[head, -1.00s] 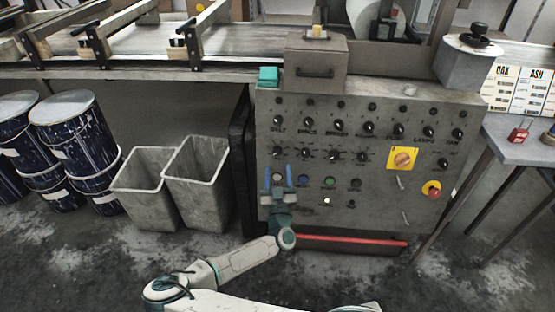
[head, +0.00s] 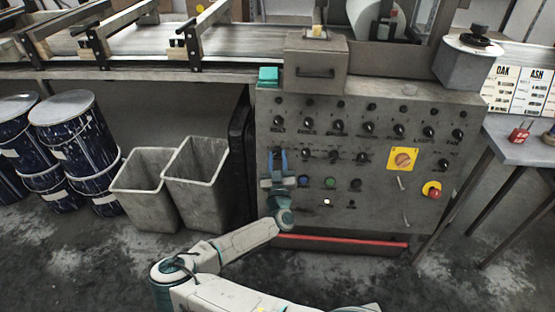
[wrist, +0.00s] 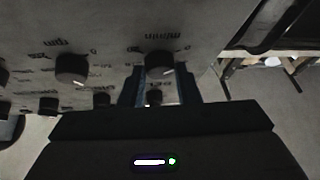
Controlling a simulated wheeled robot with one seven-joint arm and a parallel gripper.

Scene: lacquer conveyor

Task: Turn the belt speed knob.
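The control panel (head: 300,215) is a worn grey box face with rows of black knobs. The belt knob (head: 278,121), marked BELT, is at the left of the upper row, above my gripper (head: 277,158). My gripper's blue fingers point up over the left of the lower row, slightly apart. In the wrist view, a black knob (wrist: 159,65) shows at the fingertips of my gripper (wrist: 159,72), with a smaller knob (wrist: 155,97) between the fingers.
A blue button (head: 303,181) and a green button (head: 330,183) are right of my gripper. A yellow-plated switch (head: 403,159) and red stop button (head: 434,190) are farther right. Grey bins (head: 195,175) stand left; a red bar (head: 345,243) runs along the panel's foot.

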